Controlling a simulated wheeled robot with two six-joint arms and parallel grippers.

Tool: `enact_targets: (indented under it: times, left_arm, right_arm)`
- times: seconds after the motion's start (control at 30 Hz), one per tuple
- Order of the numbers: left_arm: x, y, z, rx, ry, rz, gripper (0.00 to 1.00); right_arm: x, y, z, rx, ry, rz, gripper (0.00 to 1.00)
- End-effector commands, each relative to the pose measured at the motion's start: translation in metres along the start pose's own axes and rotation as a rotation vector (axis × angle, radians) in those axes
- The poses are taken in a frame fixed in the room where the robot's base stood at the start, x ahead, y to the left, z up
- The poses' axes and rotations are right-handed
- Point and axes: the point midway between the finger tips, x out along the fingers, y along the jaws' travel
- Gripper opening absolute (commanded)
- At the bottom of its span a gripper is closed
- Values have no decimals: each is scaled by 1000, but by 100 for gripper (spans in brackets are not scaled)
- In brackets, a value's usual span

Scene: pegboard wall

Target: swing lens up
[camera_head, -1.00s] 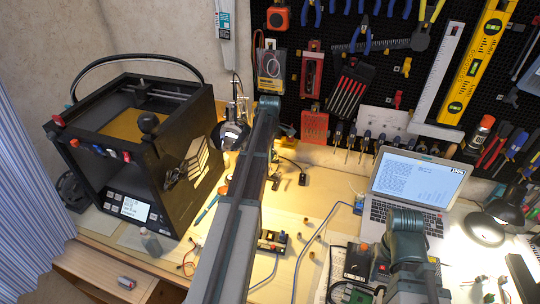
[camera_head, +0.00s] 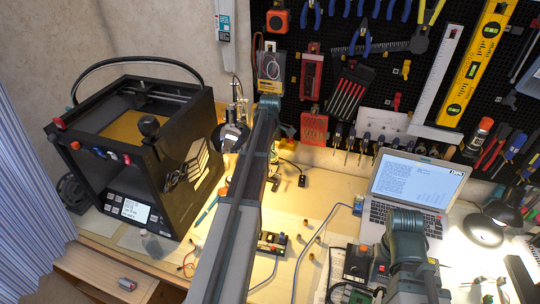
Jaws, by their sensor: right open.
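The round lens (camera_head: 231,137) has a dark rim and a bright glint. It sits on a slim metal stand (camera_head: 238,92) beside the black 3D printer, left of my left arm. My left arm reaches up through the middle of the view, its wrist (camera_head: 270,104) behind and right of the lens. The fingers of my left gripper are hidden or too small to make out, and I cannot tell whether they touch the lens. My right arm (camera_head: 404,232) is low in front of the laptop, far from the lens. Its gripper is open, largely hidden by the arm.
The black 3D printer (camera_head: 140,155) stands on the left. A pegboard (camera_head: 290,75) with hanging tools rises behind the bench. A laptop (camera_head: 412,185) and a black desk lamp (camera_head: 495,215) stand on the right. Small parts and cables lie on the bench between the arms.

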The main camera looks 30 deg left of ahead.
Motion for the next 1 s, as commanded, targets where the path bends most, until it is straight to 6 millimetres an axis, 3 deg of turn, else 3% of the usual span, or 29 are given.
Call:
enact_targets:
  times: [0.8, 1.0]
  left_arm:
    - [-118, 0, 0, 0, 0, 0, 40]
    - [-132, 0, 0, 0, 0, 0, 40]
  right_arm:
    - [-117, 11, 7, -2, 0, 0, 50]
    - [-131, 12, 8, -3, 0, 0, 50]
